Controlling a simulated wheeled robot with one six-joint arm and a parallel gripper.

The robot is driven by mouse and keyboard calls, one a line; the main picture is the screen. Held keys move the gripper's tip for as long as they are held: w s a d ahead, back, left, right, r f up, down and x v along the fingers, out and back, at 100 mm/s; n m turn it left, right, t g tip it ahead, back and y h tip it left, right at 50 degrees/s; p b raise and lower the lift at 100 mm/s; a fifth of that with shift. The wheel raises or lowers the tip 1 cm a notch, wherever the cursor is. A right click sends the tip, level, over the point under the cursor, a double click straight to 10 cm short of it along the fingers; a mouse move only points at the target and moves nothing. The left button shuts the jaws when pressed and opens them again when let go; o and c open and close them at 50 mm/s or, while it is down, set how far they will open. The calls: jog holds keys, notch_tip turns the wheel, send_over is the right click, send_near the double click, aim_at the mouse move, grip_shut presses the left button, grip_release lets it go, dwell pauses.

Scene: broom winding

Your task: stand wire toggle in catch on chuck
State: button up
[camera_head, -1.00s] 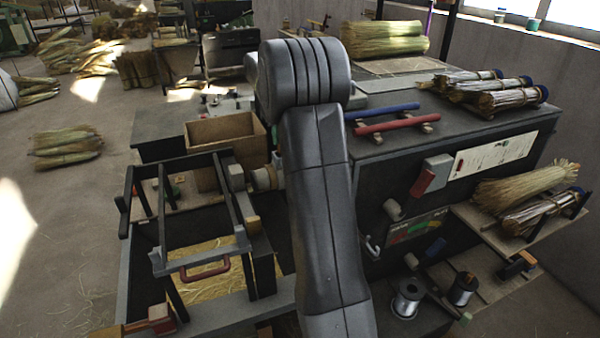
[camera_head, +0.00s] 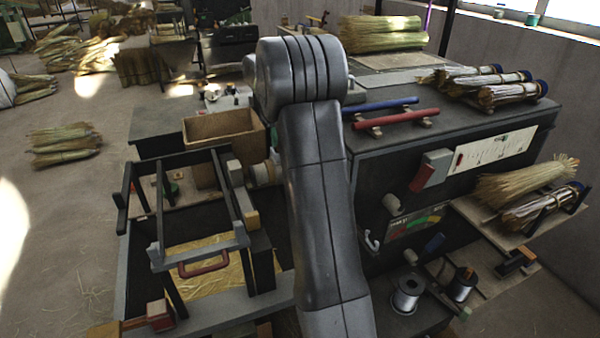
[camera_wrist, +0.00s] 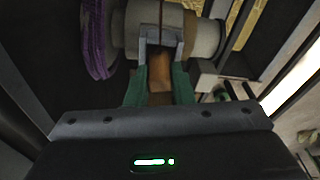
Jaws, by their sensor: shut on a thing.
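In the wrist view my gripper (camera_wrist: 160,72) shows from behind, its green-sided fingers closed on a brown piece, which looks like the wire toggle (camera_wrist: 158,65). The grey fingertips reach up against the pale grey cylindrical chuck (camera_wrist: 203,38). The catch cannot be made out clearly behind the fingertips, so I cannot tell whether the toggle is seated in it. In the head view the cream chuck (camera_head: 262,173) shows beside my arm. My gripper and the toggle are hidden behind the arm there.
Purple cord (camera_wrist: 96,40) is wound left of the chuck. A framed guard with a red handle (camera_head: 203,266) stands left of my arm, near an open wooden box (camera_head: 222,135). Red (camera_head: 397,121) and blue bars lie on the dark bench. Wire spools (camera_head: 408,294) stand lower right.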

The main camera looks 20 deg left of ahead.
jog(key=o, duration=0.9)
jog(key=shift+c, duration=0.2)
jog(key=shift+r, duration=0.1)
notch_tip(320, 180, up, 14)
jog(key=s+d, duration=0.1)
jog(key=shift+s+d+f, duration=0.15)
jog(key=shift+d+f, duration=0.1)
jog(key=shift+d, duration=0.1)
jog(key=shift+a+f, duration=0.1)
jog(key=shift+f, duration=0.15)
jog(key=c, duration=0.4)
jog(key=f, duration=0.2)
jog(key=w+a+f+p, duration=0.1)
jog(key=f, duration=0.1)
jog(key=f+p, duration=0.1)
jog(key=f, duration=0.2)
jog(key=shift+w+a+f, duration=0.1)
jog(key=shift+w+a, duration=0.1)
jog(key=shift+a, duration=0.1)
grip_shut()
